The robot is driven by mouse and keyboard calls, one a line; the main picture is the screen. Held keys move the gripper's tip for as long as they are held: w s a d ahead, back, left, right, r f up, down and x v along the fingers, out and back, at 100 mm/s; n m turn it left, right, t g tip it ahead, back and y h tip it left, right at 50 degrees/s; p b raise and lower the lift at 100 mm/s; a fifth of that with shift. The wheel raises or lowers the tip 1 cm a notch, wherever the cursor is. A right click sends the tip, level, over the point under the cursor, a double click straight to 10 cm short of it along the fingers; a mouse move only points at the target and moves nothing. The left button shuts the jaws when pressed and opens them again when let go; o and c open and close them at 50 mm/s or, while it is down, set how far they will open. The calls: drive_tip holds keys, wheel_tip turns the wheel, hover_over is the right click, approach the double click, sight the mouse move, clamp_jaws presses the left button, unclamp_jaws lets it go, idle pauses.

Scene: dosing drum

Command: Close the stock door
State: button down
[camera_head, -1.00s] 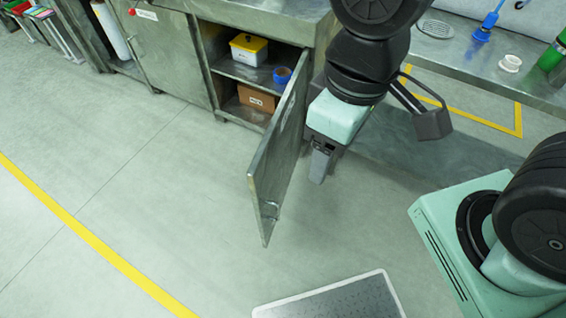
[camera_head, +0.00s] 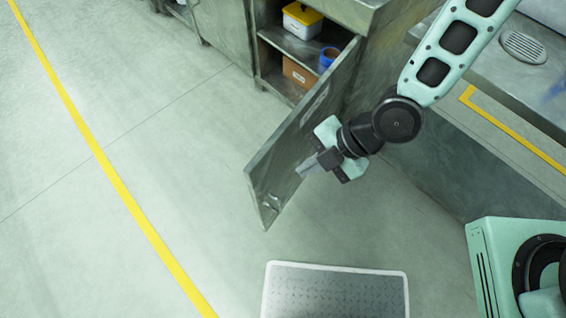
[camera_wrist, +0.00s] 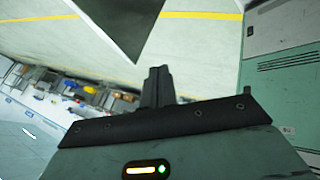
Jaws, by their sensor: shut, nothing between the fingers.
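The stock door (camera_head: 290,150) is a grey metal panel standing wide open from the cabinet (camera_head: 222,30). It hinges at the right side of the opening, and its free edge points toward the lower left. Its outer face shows a small handle (camera_head: 271,203) near the free edge and a label higher up. My gripper (camera_head: 301,169) is shut and empty, on the outer-face side of the door, close to it; I cannot tell whether it touches. The wrist view shows the shut fingers (camera_wrist: 157,85) and a dark panel, probably the door (camera_wrist: 120,22), above them.
Inside the cabinet are a white box with yellow lid (camera_head: 302,20), a blue roll (camera_head: 328,58) and a cardboard box (camera_head: 298,73). A steel bench (camera_head: 480,70) stands right. A perforated platform (camera_head: 335,292) lies below the door. Floor left of the door is clear.

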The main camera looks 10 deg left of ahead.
approach(253, 182)
wheel_tip(253, 182, down, 4)
drive_tip(key=s, duration=0.2)
drive_tip(key=shift+w+a+f+p, duration=0.1)
drive_tip(key=shift+w+a+p, duration=0.3)
drive_tip(key=shift+a, duration=0.25)
drive_tip(key=shift+w+a+p, duration=0.3)
drive_tip(key=shift+w+a, duration=0.05)
drive_tip(key=shift+a, duration=0.35)
drive_tip(key=shift+a, duration=0.1)
